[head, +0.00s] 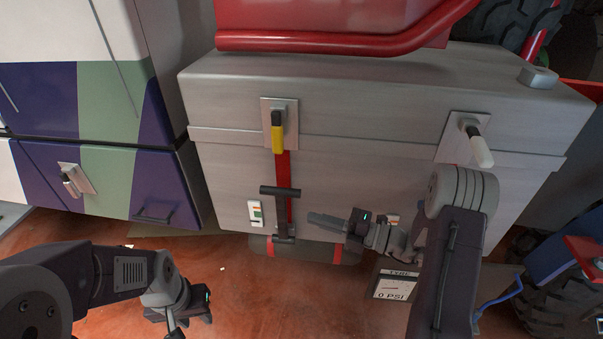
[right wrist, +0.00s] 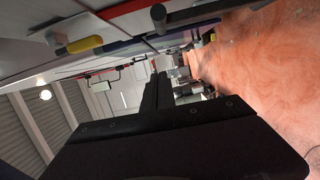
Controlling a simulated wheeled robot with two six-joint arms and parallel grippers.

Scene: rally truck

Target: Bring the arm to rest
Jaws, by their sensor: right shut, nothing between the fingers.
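My right arm comes in from the right in the head view. Its gripper (head: 328,222) points left in front of the grey metal box (head: 400,100), near the black handle on the red strap (head: 283,190). The right gripper is shut and empty. In the right wrist view its dark fingers (right wrist: 158,95) lie together, with a yellow-handled latch (right wrist: 80,45) at upper left. My left gripper (head: 178,330) hangs low at the bottom of the head view, over the reddish floor; its fingertips are partly cut off, so its opening is unclear.
The box has a yellow-handled latch (head: 278,138) and a white-handled latch (head: 480,148). A striped cabinet (head: 100,120) stands at left. A tyre gauge sign (head: 393,288) reading 0 PSI is below my right arm. Open floor (head: 260,300) lies between the arms.

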